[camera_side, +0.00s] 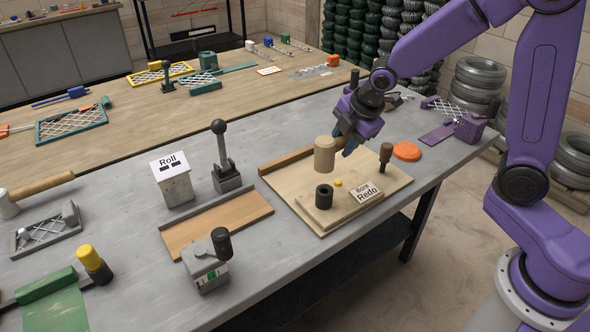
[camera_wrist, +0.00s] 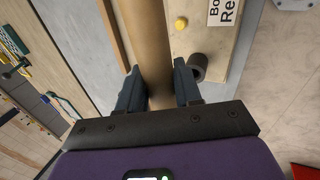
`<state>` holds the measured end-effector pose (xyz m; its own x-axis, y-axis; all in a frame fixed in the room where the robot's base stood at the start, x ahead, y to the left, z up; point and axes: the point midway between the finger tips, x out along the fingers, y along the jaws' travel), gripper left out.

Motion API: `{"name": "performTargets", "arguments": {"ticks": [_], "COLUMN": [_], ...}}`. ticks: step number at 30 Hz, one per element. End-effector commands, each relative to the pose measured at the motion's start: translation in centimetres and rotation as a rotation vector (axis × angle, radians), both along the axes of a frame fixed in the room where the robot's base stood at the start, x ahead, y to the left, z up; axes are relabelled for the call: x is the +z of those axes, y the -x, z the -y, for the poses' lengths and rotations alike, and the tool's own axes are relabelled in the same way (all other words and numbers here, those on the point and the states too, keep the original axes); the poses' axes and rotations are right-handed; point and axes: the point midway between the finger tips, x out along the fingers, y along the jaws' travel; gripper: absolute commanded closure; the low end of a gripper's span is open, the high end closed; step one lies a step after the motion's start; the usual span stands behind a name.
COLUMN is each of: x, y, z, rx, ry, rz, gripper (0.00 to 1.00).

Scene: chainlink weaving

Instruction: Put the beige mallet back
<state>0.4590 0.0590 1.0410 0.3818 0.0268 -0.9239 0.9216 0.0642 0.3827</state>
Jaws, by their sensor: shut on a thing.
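The beige mallet (camera_side: 324,155) is in my gripper (camera_side: 345,138), above the wooden board (camera_side: 383,190). In the side view its round beige body stands about upright, left of the fingers. In the wrist view the beige mallet (camera_wrist: 149,45) runs between the two dark fingers (camera_wrist: 160,90), which are shut around it. My fingers and wrist hide part of it in the side view. I cannot tell whether its lower end touches anything.
On the board are a black hollow cylinder (camera_side: 324,195), a yellow button (camera_side: 338,183), a "Bore Redo" sign (camera_side: 366,192) and a dark peg (camera_side: 385,157). An orange disc (camera_side: 406,151) lies to the right. A lever (camera_side: 223,160) and "Roll" block (camera_side: 173,181) stand left.

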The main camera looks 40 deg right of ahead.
Motion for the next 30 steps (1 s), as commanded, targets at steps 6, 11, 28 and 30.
{"name": "performTargets", "arguments": {"ticks": [6,11,28,30], "x": [-1.7,-3.0,-8.2,-8.7], "y": [-3.7,-6.5,-11.8,-12.1], "z": [-0.4,-0.8,-1.5,-1.5], "rx": [-0.003,-0.004,-0.001,-0.001], "ry": [0.0,-0.002,-0.001,-0.001], "rz": [-0.001,0.0,0.002,0.002], "gripper": [1.0,1.0,1.0,1.0]}}
